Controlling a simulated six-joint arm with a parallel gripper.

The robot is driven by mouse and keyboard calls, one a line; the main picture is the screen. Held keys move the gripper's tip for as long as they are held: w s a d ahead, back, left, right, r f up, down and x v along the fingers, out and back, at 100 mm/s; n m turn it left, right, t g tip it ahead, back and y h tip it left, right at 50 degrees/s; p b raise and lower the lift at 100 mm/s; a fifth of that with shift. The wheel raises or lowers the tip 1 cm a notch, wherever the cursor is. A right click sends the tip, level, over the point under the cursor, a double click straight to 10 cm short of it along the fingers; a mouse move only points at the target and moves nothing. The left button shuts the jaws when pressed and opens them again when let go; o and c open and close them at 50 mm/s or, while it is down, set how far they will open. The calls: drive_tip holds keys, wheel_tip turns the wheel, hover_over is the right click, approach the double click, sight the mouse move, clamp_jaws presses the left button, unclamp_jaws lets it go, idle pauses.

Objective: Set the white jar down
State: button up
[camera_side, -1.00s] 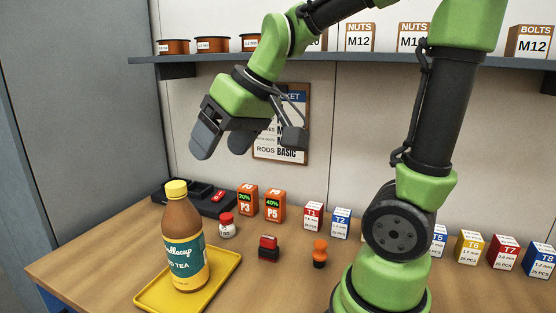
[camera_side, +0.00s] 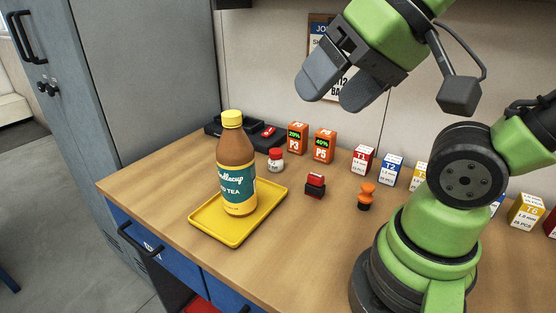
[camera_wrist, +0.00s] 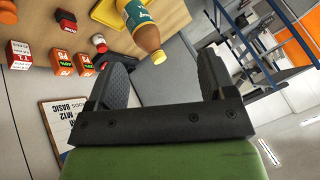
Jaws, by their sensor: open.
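My gripper (camera_side: 333,97) is open and empty, well above the table and apart from the jar. Its two dark fingers are spread wide in the wrist view (camera_wrist: 162,63), with nothing between them.
A tea bottle (camera_side: 237,165) stands on the yellow tray (camera_side: 208,222) near the table's front left. Orange boxes (camera_side: 322,146), a red stamp (camera_side: 315,185), an orange-topped object (camera_side: 366,194) and several T-labelled boxes (camera_side: 391,170) stand to the right. A black device (camera_side: 222,126) lies behind.

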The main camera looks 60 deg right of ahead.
drive_tip(key=w+d+m, duration=0.3)
drive_tip(key=w+m, duration=0.4)
drive_tip(key=w, duration=0.1)
drive_tip(key=m+g+h, duration=0.2)
drive_tip(key=m+g, duration=0.1)
drive_tip(key=m, duration=2.1)
hover_over(276, 151)
drive_tip(key=s, duration=0.3)
wheel_tip(276, 151, down, 20)
drive_tip(key=f, duration=0.1)
drive_tip(key=x, duration=0.4)
drive_tip(key=shift+x, duration=2.9)
drive_tip(key=shift+w, duration=0.15)
drive_tip(key=shift+c, duration=0.3)
